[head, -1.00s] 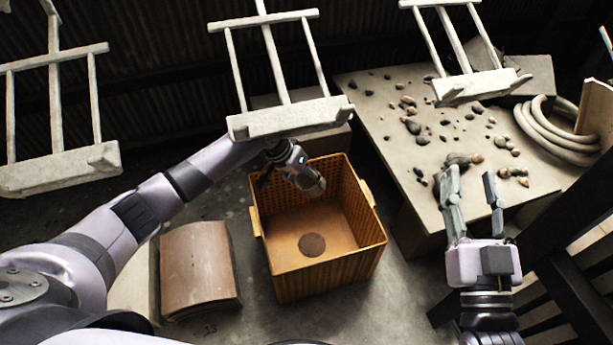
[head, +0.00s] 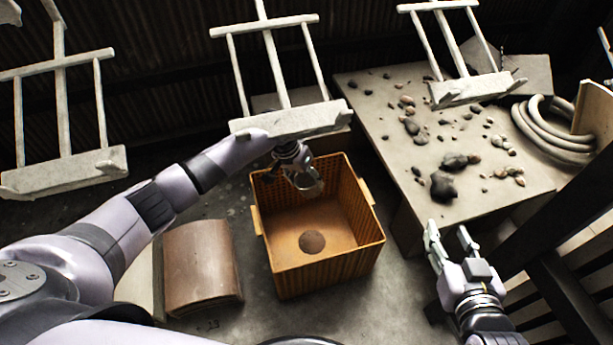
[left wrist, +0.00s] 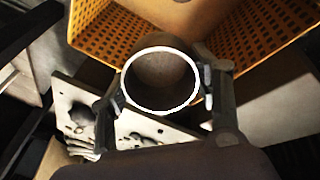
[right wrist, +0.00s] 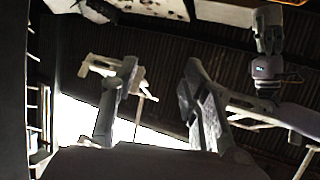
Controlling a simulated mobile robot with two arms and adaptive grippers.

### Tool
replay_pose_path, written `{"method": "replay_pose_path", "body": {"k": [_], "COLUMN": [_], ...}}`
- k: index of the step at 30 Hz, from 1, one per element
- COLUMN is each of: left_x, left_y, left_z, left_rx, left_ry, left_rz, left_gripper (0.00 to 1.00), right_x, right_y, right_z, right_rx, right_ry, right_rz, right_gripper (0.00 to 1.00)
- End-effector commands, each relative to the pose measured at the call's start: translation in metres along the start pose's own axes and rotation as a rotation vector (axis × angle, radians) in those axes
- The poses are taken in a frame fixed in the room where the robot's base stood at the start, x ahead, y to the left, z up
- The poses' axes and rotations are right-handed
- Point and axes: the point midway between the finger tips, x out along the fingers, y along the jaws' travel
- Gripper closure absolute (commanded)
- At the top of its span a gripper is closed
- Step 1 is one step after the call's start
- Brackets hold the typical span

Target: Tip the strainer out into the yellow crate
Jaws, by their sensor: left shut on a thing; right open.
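The strainer (head: 312,187) is a small round cup held by my left gripper (head: 303,178), over the back part of the yellow crate (head: 325,283). In the left wrist view its pale round rim (left wrist: 127,82) sits between the two fingers (left wrist: 160,95), with a grey-brown inside; I cannot tell whether anything is in it. The crate wall (left wrist: 250,50) shows behind it. A round brown patch (head: 312,242) shows on the crate floor; I cannot tell what it is. My right gripper (head: 449,232) is open and empty in front of the stone-covered table.
The grey table (head: 510,195) at right bears several dark stones (head: 443,187) and a coiled hose (head: 540,135). Pale hanging frames (head: 290,122) hang above and behind the crate. A curved brown tile (head: 200,265) lies left of the crate. A dark slatted structure (head: 540,220) stands at right.

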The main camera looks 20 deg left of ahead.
Motion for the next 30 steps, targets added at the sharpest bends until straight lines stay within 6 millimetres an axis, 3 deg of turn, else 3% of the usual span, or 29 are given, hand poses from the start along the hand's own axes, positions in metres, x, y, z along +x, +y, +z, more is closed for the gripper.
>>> {"method": "replay_pose_path", "body": {"k": [14, 30], "left_x": [-0.003, -0.005], "left_y": [0.002, 0.002], "left_z": [-0.002, -0.002], "left_rx": [0.001, 0.0], "left_ry": [-0.057, -0.147], "left_rz": [-0.056, -0.146], "left_gripper": [0.78, 0.78], "right_x": [-0.019, -0.057], "right_y": [0.008, 0.014], "right_z": [0.052, 0.103], "right_rx": [0.002, 0.008], "right_ry": [-0.283, -0.582], "right_rz": [0.018, 0.034], "right_gripper": [0.59, 0.59]}}
